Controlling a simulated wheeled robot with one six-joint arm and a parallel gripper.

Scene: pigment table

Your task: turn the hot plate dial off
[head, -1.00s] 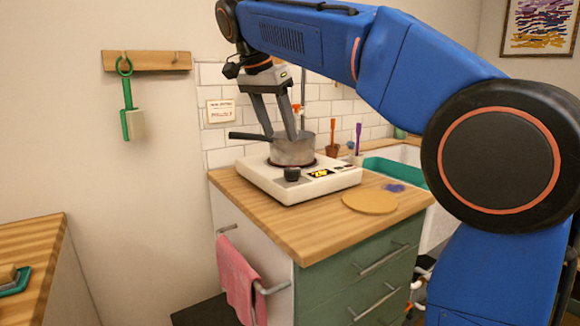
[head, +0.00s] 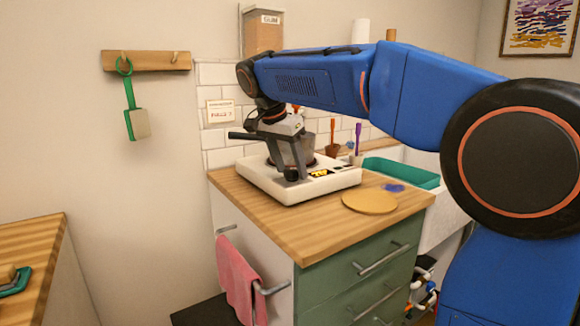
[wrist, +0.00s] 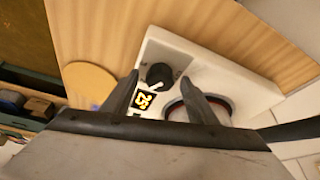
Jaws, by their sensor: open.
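The white hot plate (head: 268,187) stands on the wooden counter top. Its black dial (head: 291,175) is at the front, and it also shows in the wrist view (wrist: 159,75) with a pale pointer line on it. The lit yellow display (wrist: 145,99) is beside the dial; its digits are hard to read. My gripper (head: 290,169) points down over the dial. In the wrist view the open fingers stand to either side of the dial, with visible gaps and nothing held.
A round wooden board (head: 369,202) lies right of the hot plate, near a blue powder patch (head: 394,188). The counter's front left is clear.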

